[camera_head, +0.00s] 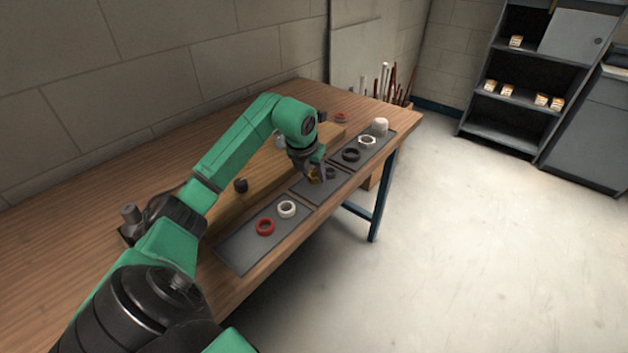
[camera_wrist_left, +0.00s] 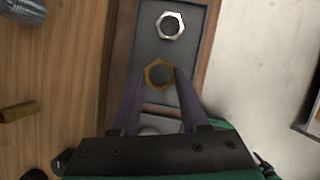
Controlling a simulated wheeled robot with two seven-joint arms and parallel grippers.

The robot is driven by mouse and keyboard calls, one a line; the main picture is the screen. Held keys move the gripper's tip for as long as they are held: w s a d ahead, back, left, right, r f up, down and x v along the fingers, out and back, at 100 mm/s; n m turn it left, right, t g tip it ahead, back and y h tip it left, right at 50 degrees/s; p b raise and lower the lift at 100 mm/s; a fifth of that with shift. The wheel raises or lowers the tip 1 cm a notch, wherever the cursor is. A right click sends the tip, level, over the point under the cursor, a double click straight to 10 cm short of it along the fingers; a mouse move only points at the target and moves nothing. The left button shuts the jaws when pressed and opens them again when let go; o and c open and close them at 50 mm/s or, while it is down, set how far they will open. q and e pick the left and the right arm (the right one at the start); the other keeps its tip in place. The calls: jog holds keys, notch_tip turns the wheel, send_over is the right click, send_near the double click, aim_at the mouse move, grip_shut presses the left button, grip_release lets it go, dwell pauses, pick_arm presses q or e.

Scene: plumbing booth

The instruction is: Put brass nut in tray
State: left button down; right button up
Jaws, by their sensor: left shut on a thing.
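My left gripper (camera_head: 316,175) is shut on the brass nut (camera_wrist_left: 159,74), a hexagonal ring held between the fingertips in the left wrist view. In the head view the nut (camera_head: 313,177) shows small and partly hidden by the fingers, over the middle dark tray (camera_head: 301,189). The wrist view shows the dark tray (camera_wrist_left: 185,55) beneath the nut; I cannot tell whether the nut touches it. A silver hex nut (camera_wrist_left: 171,16) lies on the tray beyond the brass nut. My right gripper is not in view.
A near tray (camera_head: 238,251) holds a red ring (camera_head: 265,234) and a white ring (camera_head: 287,216). A far tray (camera_head: 388,147) holds a black ring (camera_head: 351,161), a pale nut and a white fitting (camera_head: 380,125). The trays lie along the wooden bench's (camera_head: 60,235) front edge.

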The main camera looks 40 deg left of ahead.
pick_arm(q)
notch_tip(320, 180, down, 2)
jog(key=shift+f, duration=0.25)
jog(key=shift+f, duration=0.1)
jog(key=shift+c, duration=2.1)
grip_release()
jog(key=shift+r, duration=0.3)
jog(key=v, duration=1.1)
jog(key=shift+r+b, duration=0.35)
jog(key=shift+b, duration=0.1)
jog(key=shift+s+d, duration=0.15)
